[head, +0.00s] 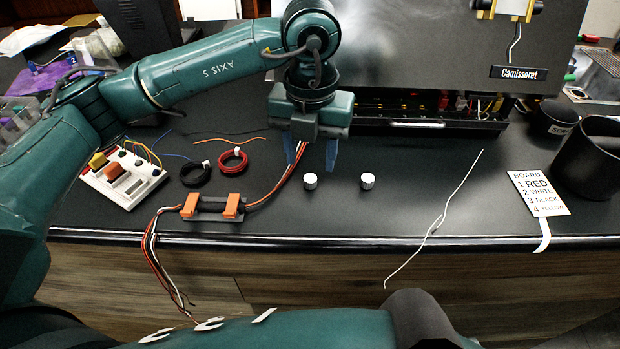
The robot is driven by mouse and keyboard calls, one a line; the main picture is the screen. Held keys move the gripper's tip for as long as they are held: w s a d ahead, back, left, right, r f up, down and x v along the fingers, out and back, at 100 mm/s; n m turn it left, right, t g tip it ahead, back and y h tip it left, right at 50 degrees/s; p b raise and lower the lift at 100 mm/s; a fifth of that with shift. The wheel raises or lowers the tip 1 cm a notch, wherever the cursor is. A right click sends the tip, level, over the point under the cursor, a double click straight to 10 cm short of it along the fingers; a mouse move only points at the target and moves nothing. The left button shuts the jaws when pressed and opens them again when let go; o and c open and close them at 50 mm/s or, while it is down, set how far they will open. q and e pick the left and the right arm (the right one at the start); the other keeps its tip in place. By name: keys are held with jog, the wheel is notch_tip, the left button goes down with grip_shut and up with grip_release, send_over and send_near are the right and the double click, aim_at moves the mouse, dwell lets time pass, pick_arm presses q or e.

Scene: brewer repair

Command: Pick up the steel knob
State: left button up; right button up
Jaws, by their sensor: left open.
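Two small, round, pale knobs stand on the dark worktop in the head view: a left knob (310,181) and a right knob (367,181). Both look whitish to silver with ridged sides. I cannot tell by colour which is the steel one. My left gripper (311,160) points down with its two blue fingers spread and nothing between them. In the picture its fingertips are just above and behind the left knob, apart from the right knob. I cannot tell its exact height. My right gripper does not show.
An orange-clipped wire holder (213,207) with loose wires lies left of the knobs. Black (196,174) and red (233,161) wire coils lie behind it. A white wire (437,222) crosses the right side near a board card (539,193). The brewer (425,60) stands behind.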

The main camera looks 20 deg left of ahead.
aim_at(310, 178)
pick_arm(q)
jog(key=shift+w+a+f+p, duration=0.1)
jog(key=shift+f+p, duration=0.15)
jog(key=shift+f, duration=1.1)
jog(key=shift+w+f+p, duration=0.1)
jog(key=shift+f+p, duration=0.15)
jog(key=shift+f, duration=1.05)
grip_shut()
